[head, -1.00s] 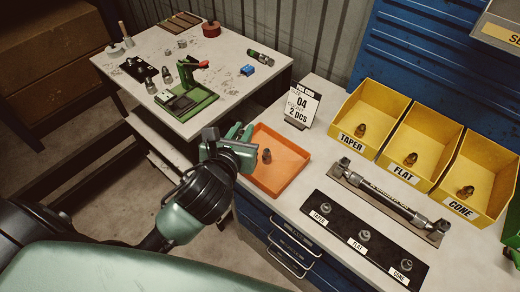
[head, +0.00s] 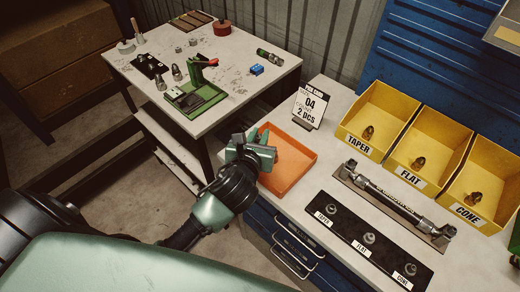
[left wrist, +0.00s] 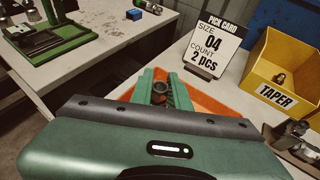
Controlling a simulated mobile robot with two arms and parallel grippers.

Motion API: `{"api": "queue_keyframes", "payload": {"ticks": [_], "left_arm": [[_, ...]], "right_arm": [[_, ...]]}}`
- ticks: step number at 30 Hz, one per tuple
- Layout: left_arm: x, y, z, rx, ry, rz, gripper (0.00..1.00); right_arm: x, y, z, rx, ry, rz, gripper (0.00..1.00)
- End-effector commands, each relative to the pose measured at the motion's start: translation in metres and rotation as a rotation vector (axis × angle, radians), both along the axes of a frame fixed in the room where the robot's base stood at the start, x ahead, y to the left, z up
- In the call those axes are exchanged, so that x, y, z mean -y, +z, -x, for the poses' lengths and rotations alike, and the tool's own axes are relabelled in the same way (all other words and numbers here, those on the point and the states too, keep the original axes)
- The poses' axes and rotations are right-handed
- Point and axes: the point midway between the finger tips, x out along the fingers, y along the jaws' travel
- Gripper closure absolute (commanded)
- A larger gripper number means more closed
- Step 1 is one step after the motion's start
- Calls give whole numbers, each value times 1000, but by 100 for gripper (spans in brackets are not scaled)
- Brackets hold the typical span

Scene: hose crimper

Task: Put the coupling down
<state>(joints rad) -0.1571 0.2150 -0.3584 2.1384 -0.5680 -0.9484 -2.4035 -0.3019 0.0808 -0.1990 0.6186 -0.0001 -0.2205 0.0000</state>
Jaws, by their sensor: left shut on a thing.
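My left gripper (head: 252,152) is over the left part of the orange tray (head: 296,172), with its fingers pointing toward the tray. In the left wrist view its green fingers (left wrist: 161,92) are shut on a small dark metal coupling (left wrist: 159,87). The orange tray shows around and behind the fingers there. In the head view the hand hides the coupling, and I cannot tell whether it touches the tray floor. My right gripper is not in view.
The pick card (head: 310,107) stands just behind the tray. Yellow bins for taper (head: 358,146), flat (head: 408,174) and cone (head: 466,212) stand to the right. A hose assembly (head: 395,202) and a black labelled strip (head: 345,231) lie in front. A second table holds a green press (head: 195,99).

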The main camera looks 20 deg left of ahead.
Motion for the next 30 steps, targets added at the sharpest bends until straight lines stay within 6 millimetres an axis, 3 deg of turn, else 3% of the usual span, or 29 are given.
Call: {"api": "queue_keyframes", "payload": {"ticks": [13,26,27,30], "left_arm": [[0,-54,0,-2,2,1,100],[0,-61,0,1,0,0,100],[0,-61,0,1,0,0,75],[0,-61,0,1,0,1,74]], "right_arm": [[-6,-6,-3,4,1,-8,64],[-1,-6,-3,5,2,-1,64],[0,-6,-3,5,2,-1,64],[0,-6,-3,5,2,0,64]]}}
